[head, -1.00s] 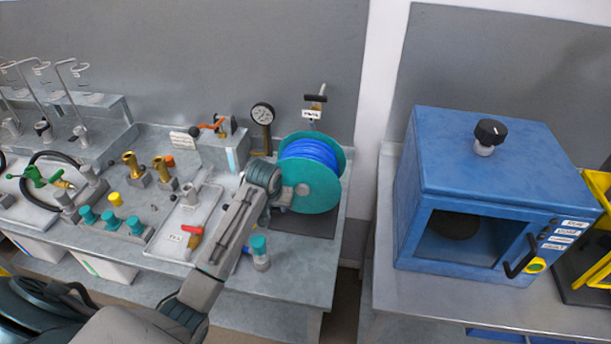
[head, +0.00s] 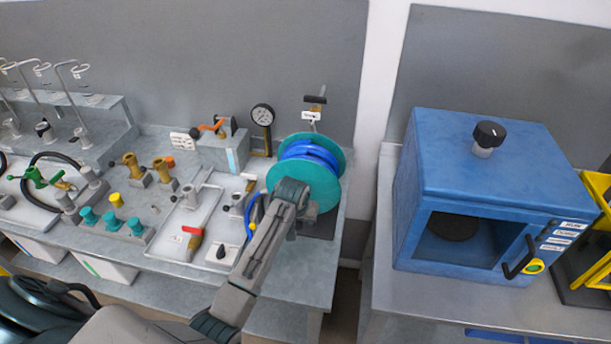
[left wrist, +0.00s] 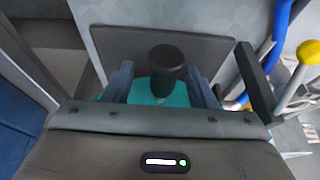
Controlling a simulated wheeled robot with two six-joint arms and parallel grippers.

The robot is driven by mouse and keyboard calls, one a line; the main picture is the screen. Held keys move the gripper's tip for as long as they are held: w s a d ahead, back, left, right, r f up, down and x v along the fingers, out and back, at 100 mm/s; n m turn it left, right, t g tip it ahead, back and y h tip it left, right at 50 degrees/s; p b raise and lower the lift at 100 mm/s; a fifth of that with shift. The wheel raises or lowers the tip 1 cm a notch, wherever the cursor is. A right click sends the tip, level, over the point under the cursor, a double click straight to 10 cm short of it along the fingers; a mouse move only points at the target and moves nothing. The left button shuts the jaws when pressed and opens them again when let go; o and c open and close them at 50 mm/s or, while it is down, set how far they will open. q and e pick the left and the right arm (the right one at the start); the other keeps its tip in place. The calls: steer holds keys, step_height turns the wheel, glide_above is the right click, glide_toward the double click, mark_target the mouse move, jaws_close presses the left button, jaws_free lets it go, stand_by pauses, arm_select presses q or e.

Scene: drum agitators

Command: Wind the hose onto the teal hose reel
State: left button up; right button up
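The teal hose reel (head: 300,178) stands at the right end of the left bench, with thick loops of blue hose (head: 310,153) on its drum. A strand of blue hose hangs left of the reel and also shows in the left wrist view (left wrist: 281,22). My left gripper (head: 298,200) is at the front face of the reel. In the left wrist view, a black crank handle (left wrist: 166,70) stands between the two fingers of my left gripper (left wrist: 163,90), with a gap visible at its left side. My right gripper is out of view.
A pressure gauge (head: 262,116) stands behind the reel. Left of it are a red-handled valve (head: 192,238) on a white tray and several brass and teal fittings. A blue oven-like box (head: 490,190) stands on a separate bench to the right.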

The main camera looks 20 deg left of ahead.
arm_select(q)
steer(key=shift+o, duration=1)
steer(key=shift+a, duration=0.1)
steer(key=shift+r, duration=0.1)
steer(key=shift+r, duration=0.3)
steer(key=v, duration=0.8)
steer(key=shift+s, duration=0.25)
